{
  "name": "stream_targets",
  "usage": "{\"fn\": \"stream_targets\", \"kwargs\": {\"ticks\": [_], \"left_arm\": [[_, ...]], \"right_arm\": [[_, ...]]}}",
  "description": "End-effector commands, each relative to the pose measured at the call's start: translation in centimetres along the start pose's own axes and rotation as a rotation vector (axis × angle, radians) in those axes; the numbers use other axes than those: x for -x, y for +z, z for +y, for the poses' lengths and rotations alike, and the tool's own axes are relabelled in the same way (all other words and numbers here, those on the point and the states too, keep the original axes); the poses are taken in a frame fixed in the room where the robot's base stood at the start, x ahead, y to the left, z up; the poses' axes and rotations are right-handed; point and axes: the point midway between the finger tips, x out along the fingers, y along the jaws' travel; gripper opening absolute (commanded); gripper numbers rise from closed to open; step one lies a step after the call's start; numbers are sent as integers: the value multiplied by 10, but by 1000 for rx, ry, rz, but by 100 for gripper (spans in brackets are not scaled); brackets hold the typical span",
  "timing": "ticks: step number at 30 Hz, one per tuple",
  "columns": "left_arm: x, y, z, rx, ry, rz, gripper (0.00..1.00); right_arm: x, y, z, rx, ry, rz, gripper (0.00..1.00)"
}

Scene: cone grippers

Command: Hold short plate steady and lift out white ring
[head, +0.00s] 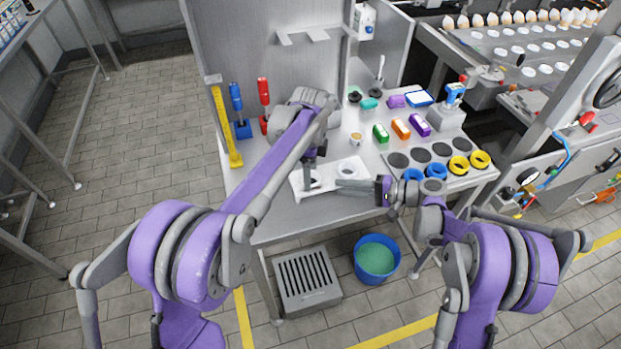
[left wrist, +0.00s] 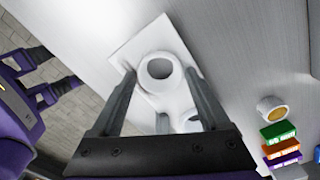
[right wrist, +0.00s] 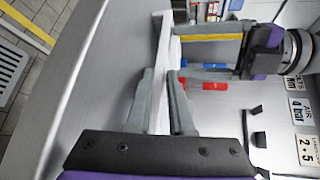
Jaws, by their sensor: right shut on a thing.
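The short plate (head: 298,186) is white and lies at the front of the grey table. It shows also in the left wrist view (left wrist: 132,48). The white ring (left wrist: 160,68) stands up from the plate near one end; in the head view it is mostly hidden by my left gripper. My left gripper (head: 313,180) points down over that end, its two fingers apart on either side of the ring, not visibly pressing on it. My right gripper (head: 350,187) is shut on the plate's edge at the other end; in the right wrist view the white plate (right wrist: 162,88) stands between its fingers.
Green (head: 381,133), orange (head: 401,129) and purple (head: 420,125) blocks stand behind the plate. Blue (head: 412,174) and yellow (head: 480,159) rings sit at the right. A yellow upright (head: 222,125) stands at the left. A blue bucket (head: 377,259) is on the floor.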

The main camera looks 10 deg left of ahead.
Motion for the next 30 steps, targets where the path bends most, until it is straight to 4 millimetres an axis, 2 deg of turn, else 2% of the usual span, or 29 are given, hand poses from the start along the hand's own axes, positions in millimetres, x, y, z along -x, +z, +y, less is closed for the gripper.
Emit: {"fn": "stream_targets", "kwargs": {"ticks": [1, 6, 11, 30], "left_arm": [[0, 0, 0, 0, 0, 0, 68], [0, 0, 0, 0, 0, 0, 40], [3, 0, 0, 0, 0, 0, 40], [35, 0, 0, 0, 0, 0, 40]], "right_arm": [[0, 0, 1, 0, 2, 1, 0], [0, 0, 1, 0, 2, 0, 0], [0, 0, 1, 0, 2, 0, 0], [0, 0, 1, 0, 2, 0, 0]]}}
